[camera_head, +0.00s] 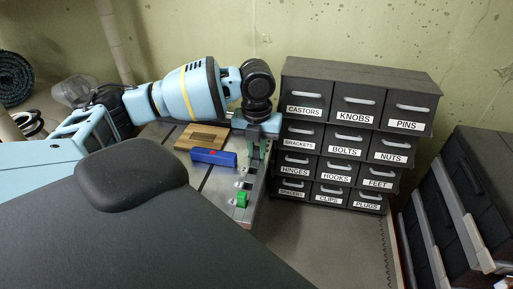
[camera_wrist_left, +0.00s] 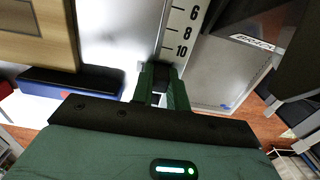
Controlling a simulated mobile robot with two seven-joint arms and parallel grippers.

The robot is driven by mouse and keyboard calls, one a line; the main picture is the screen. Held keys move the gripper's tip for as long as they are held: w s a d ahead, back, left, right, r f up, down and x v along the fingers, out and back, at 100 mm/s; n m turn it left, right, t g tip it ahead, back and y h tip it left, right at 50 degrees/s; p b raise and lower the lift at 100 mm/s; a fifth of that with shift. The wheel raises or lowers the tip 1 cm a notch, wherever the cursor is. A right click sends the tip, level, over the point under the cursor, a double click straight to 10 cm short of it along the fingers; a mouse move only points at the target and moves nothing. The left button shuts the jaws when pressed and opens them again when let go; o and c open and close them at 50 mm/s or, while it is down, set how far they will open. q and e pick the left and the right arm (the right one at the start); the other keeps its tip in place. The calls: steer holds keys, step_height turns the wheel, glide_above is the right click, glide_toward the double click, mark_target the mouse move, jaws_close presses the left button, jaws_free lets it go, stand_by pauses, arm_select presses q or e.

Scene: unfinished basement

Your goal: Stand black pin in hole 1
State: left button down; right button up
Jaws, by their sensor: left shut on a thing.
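My left gripper (camera_head: 256,158) points down over the right side of a grey work surface (camera_head: 217,191), in front of the drawer cabinet. In the left wrist view, its green fingers (camera_wrist_left: 162,78) are shut on a small dark piece (camera_wrist_left: 160,86), which looks like the black pin; the fingers hide most of it. Pale metal fittings (camera_head: 241,184) sit on the surface just below and left of the fingertips. I cannot tell which is hole 1, or whether the pin touches anything. My right gripper is not in view.
A wooden block (camera_head: 201,137) and a blue box (camera_head: 213,157) lie left of the gripper. A green block (camera_head: 242,199) stands in front. The labelled drawer cabinet (camera_head: 345,135) is close on the right. A numbered white strip (camera_wrist_left: 183,32) lies beyond the fingers.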

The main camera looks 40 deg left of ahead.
mark_target(257, 148)
arm_select(q)
steer(key=shift+s+d+f, duration=0.1)
steer(key=shift+s+f, duration=0.1)
steer(key=shift+f, duration=0.45)
steer(key=c, duration=1.4)
jaws_free()
steer(key=shift+w+d+f, duration=0.1)
steer(key=shift+d+f, duration=0.05)
steer(key=r, duration=1.4)
steer(key=shift+w+a, duration=0.15)
steer(key=shift+a, duration=0.05)
steer(key=shift+f, duration=0.15)
